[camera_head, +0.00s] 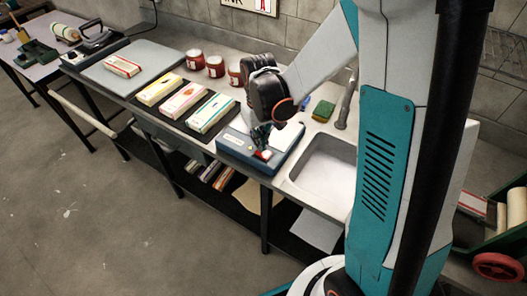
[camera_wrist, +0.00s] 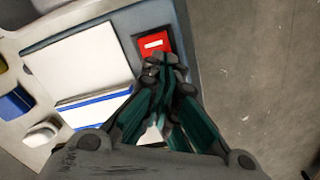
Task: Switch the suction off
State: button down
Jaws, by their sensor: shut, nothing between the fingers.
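A blue-grey box with a pale top, which looks like the suction unit (camera_head: 236,152), stands on the bench left of the sink. A red rocker switch with a white bar (camera_head: 264,155) sits near its front right corner. The switch also shows in the wrist view (camera_wrist: 153,42), set in a dark frame close to the unit's rim (camera_wrist: 186,40). My gripper (camera_head: 260,145) is over the switch, fingers pointing down. In the wrist view, its fingertips (camera_wrist: 163,62) are together and empty at the switch's near edge. I cannot tell whether they touch it. The switch's lower edge is partly hidden.
Three packaged cloths (camera_head: 210,113) lie on dark mats left of the unit. Several red jars (camera_head: 215,66) stand behind them. A grey board (camera_head: 130,65) lies further left. The sink (camera_head: 328,165) is on the right, with a green sponge (camera_head: 323,111) behind it.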

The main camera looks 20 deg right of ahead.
jog(key=shift+f+b, duration=0.9)
jog(key=shift+f, duration=0.2)
dwell(1.0)
jog(key=shift+r, duration=0.15)
jog(key=shift+r+p, duration=2.4)
jog(key=shift+r, duration=1)
jog(key=shift+r, duration=0.1)
jog(key=s+r+m+t+b, duration=0.1)
jog(key=s+r+t+b, duration=0.3)
jog(key=s+r+t, duration=0.3)
jog(key=shift+s+r, duration=2.35)
jog(key=shift+s, duration=1.65)
